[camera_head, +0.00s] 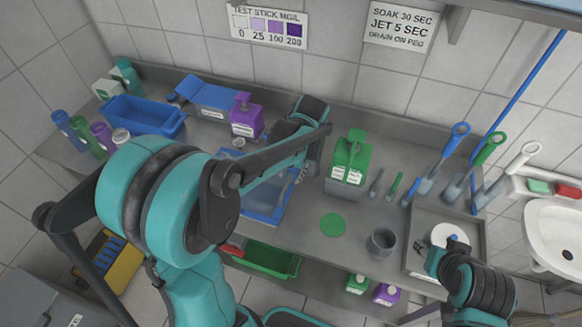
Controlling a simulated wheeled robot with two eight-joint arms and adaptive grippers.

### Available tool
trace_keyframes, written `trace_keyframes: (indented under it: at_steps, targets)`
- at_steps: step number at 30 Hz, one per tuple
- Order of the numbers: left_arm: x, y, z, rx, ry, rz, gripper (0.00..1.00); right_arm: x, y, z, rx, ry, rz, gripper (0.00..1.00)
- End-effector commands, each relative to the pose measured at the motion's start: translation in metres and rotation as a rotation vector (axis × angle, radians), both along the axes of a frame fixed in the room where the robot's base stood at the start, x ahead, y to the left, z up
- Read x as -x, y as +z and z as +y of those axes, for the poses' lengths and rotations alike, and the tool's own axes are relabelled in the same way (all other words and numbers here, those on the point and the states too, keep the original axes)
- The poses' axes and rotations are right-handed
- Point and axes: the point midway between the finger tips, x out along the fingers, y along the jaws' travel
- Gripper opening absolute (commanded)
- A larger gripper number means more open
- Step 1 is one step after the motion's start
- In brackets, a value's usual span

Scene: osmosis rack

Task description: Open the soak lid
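A low blue-edged tub (262,213) with a pale, see-through-looking top stands on the counter at centre-left; it may be the soak tub. My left arm crosses in front of it and hides much of it, so I cannot tell its lid's state for sure. My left gripper (304,172) is at the tub's right far side, close to its edge. Its fingers are small and dark, and I cannot tell whether they touch the tub. My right gripper (445,252) is low at the right, over the grey tray (417,238), with its fingers unclear.
A blue bin (142,117) and a blue box (207,98) stand at back left. Brushes, a grey cup (381,243) and a sink (558,235) are right.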

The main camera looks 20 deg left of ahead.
Motion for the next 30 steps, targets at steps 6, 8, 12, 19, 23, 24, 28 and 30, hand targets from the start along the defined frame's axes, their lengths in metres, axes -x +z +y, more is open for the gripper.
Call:
trace_keyframes:
  at_steps: [6, 8, 12, 19, 23, 24, 28, 30]
  targets:
    - [-0.001, -0.028, 0.005, -0.003, 0.003, 0.008, 0.33, 0.001, -0.009, 0.000, 0.000, 0.000, 0.001, 0.40]
    - [-0.001, -0.039, 0.007, -0.003, 0.003, 0.007, 0.33, 0.001, -0.012, 0.000, 0.000, 0.000, 0.001, 0.40]
    - [0.000, -0.060, 0.012, -0.003, 0.002, 0.006, 0.33, 0.000, -0.017, 0.000, 0.000, 0.000, 0.000, 0.40]
    - [0.000, -0.076, 0.015, -0.002, 0.002, 0.006, 0.33, 0.000, -0.021, 0.000, 0.000, 0.000, 0.000, 0.40]
    - [0.000, -0.077, 0.015, -0.002, 0.002, 0.006, 0.33, 0.000, -0.020, 0.000, 0.000, 0.000, 0.000, 0.40]
    - [0.000, -0.077, 0.015, -0.002, 0.002, 0.006, 0.33, 0.000, -0.020, 0.000, 0.000, 0.000, 0.000, 0.40]
    - [0.000, -0.076, 0.015, -0.002, 0.002, 0.005, 0.19, 0.000, -0.020, 0.000, 0.000, 0.000, 0.000, 0.40]
    - [0.000, -0.076, 0.015, -0.002, 0.002, 0.005, 0.01, 0.000, -0.020, 0.000, 0.000, 0.000, 0.000, 0.40]
